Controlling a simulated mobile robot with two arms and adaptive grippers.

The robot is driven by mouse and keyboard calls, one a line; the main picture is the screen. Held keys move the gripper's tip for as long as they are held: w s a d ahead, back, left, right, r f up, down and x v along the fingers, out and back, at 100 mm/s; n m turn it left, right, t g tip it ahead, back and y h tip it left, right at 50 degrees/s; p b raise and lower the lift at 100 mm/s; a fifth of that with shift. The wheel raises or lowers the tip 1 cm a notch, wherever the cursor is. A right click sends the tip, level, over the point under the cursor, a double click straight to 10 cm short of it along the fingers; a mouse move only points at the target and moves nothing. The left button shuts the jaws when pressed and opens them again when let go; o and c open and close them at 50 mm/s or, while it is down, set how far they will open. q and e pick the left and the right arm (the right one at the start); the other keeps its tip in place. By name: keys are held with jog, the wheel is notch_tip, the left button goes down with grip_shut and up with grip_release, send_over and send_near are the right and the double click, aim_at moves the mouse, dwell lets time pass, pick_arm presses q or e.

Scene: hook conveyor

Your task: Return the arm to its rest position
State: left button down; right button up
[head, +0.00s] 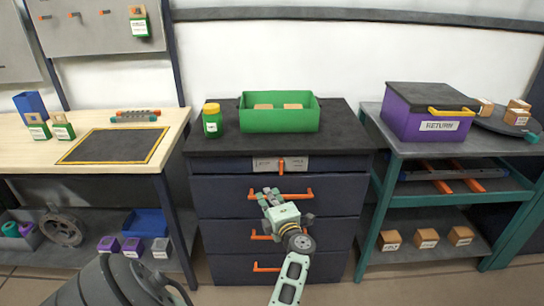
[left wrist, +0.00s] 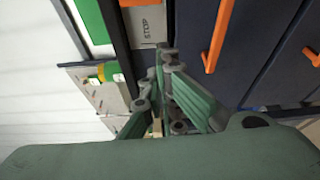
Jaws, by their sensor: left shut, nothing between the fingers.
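My left gripper (head: 267,193) is in front of the dark drawer cabinet (head: 210,205), at the height of the upper full-width drawer and near its orange handle (head: 290,196). Its fingers are closed together with nothing between them, as the left wrist view (left wrist: 165,55) also shows. In the head view I cannot tell whether the fingers touch the handle. My left arm reaches in from the bottom of the head view. My right gripper is not in view.
On the cabinet top stand a green bin (head: 279,121) with brown blocks and a green jar (head: 212,121). A wooden workbench (head: 30,155) is at the left. A teal-framed shelf (head: 420,148) at the right carries a purple RETURN box (head: 420,115). Floor shows below the cabinet.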

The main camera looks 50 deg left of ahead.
pick_arm(q)
jog(key=w+d+f+m+t+h, duration=0.4)
jog(key=d+f+m+t+h, duration=0.3)
jog(key=d+f+m, duration=0.6)
jog(key=s+d+f+m+g+h, duration=0.1)
jog(key=s+d+f+m+h, duration=0.1)
jog(key=s+d+f+m, duration=0.3)
jog(key=s+d+f+m+g+h, duration=0.1)
jog(key=s+d+f+m+h, duration=0.2)
jog(key=f, duration=0.5)
jog(key=s+d+f+m+g+h, duration=0.1)
jog(key=s+d+f+m+h, duration=0.15)
jog(key=d+f, duration=0.3)
jog(key=s+d+f+m+g+h+p, duration=0.1)
jog(key=s+d+f+m+g, duration=0.15)
jog(key=s+f, duration=0.4)
jog(key=s+d+f+m+g+h, duration=0.1)
jog(key=s+d+f+m, duration=0.2)
jog(key=s, duration=0.6)
jog(key=s+f+m+g, duration=0.2)
jog(key=s+f+g, duration=0.1)
jog(key=s, duration=0.9)
jog(key=s+f+m+g, duration=0.3)
jog(key=s+f, duration=0.2)
jog(key=s, duration=0.7)
jog(key=shift+a, duration=0.2)
